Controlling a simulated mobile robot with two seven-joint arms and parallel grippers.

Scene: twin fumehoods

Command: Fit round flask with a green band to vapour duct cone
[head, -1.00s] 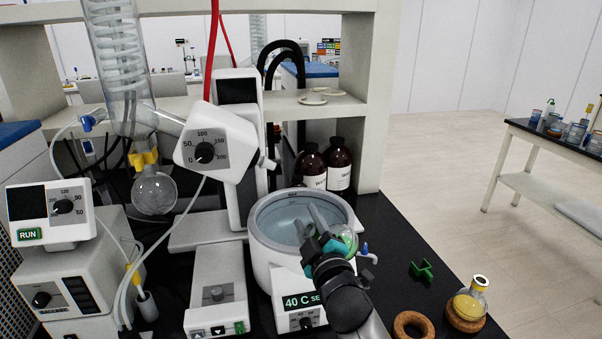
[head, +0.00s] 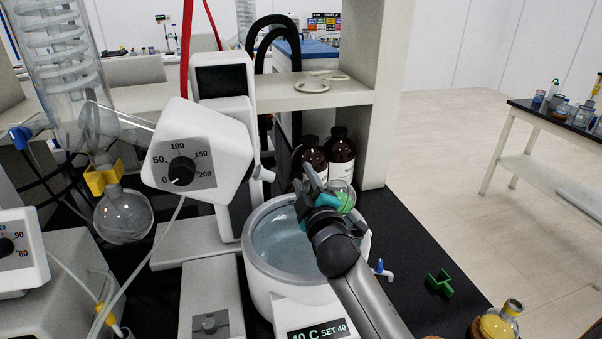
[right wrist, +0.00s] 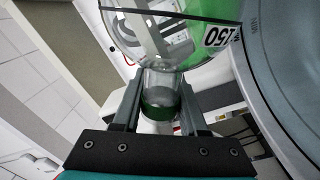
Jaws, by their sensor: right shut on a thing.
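The round flask with the green band (head: 344,196) is in my right gripper (head: 318,192), above the far right rim of the water bath. In the right wrist view my right gripper (right wrist: 160,100) is shut on the neck of the flask (right wrist: 205,45); the clear bulb with green and a "150" label lies beyond the fingers. The vapour duct cone (head: 266,175) is the small pale tip on the right of the tilted white dial head (head: 198,155). It is left of the flask and apart from it. My left gripper is not in view.
The water bath (head: 258,285) stands below my right arm. Two brown bottles (head: 341,155) stand behind the flask, beside a shelf post (head: 385,100). A green clip (head: 440,283) and a yellow-filled flask (head: 497,324) are at the right. A clear receiving flask (head: 123,216) hangs left.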

